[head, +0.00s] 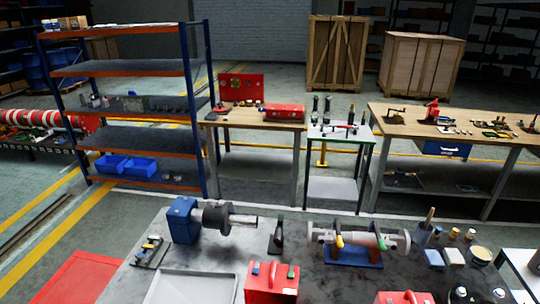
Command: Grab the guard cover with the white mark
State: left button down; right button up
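I cannot make out for sure a guard cover with a white mark. Two red box-shaped things with handles stand at the front edge of the grey table (225,262): a red box with blue and green spots on top (272,283) near the middle, and another red box (405,297) further right, cut off by the bottom edge. No white mark can be read on either at this size. Neither of my grippers can be recognised in the head view.
The table holds a blue block with a shaft (181,220), a grey shaft assembly on a blue stand (352,252), a grey tray (195,287) and small parts at right. Behind stand a shelf rack (130,67), workbenches (390,118) and wooden crates (335,55).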

aim_at(272, 278)
jog(key=i+j+z, duration=0.1)
jog(key=z, duration=0.35)
jog(key=i+j+z, duration=0.2)
jog(key=z, duration=0.25)
jog(key=i+j+z, duration=0.1)
jog(key=z, duration=0.35)
jog(key=j, duration=0.1)
